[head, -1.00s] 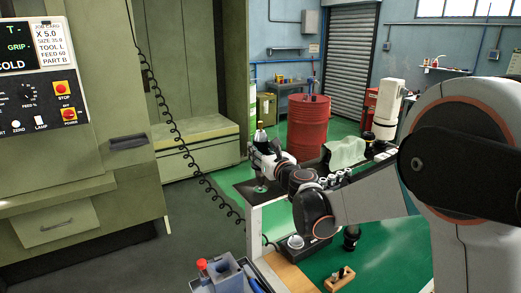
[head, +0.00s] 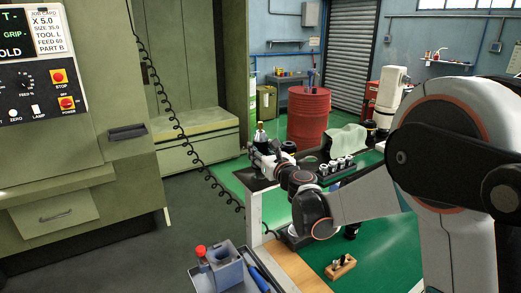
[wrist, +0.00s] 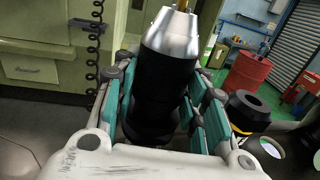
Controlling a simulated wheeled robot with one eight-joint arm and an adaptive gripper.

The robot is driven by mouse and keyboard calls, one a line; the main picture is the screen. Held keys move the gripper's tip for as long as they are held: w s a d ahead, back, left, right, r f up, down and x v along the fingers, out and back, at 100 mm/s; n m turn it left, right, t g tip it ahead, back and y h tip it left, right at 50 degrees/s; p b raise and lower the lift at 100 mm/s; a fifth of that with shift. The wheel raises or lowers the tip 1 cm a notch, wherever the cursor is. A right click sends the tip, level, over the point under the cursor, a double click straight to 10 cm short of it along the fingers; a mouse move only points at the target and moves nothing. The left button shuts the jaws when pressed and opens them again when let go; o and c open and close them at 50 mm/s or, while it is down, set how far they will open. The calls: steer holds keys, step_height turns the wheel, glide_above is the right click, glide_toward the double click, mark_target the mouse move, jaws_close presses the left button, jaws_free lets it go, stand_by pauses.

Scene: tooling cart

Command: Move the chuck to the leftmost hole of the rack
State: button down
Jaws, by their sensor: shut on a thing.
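The chuck (wrist: 160,85) is a black cylinder with a silver tapered nose and a brass tip. My gripper (wrist: 158,100) is shut on it, with teal finger pads on both sides in the wrist view. In the head view my gripper (head: 264,152) holds the chuck (head: 260,136) nose up above the cart's far left part. The rack (head: 337,168) seems to be the row with several silver-topped pieces, right of my gripper on the cart. Its leftmost hole cannot be made out, and my arm covers part of the cart.
A black ring-shaped piece (wrist: 247,106) stands right of the chuck in the wrist view. A grey tray (head: 236,272) with a red-capped item and a wooden block (head: 341,267) are at the front. A red drum (head: 309,115) stands behind. A machine panel (head: 45,80) is at left.

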steer(key=shift+f+b, duration=1.05)
steer(key=shift+f, duration=0.45)
steer(key=shift+f, duration=0.3)
steer(key=c, duration=0.9)
jaws_free()
steer(key=shift+s+d, duration=0.1)
steer(key=shift+s, duration=0.05)
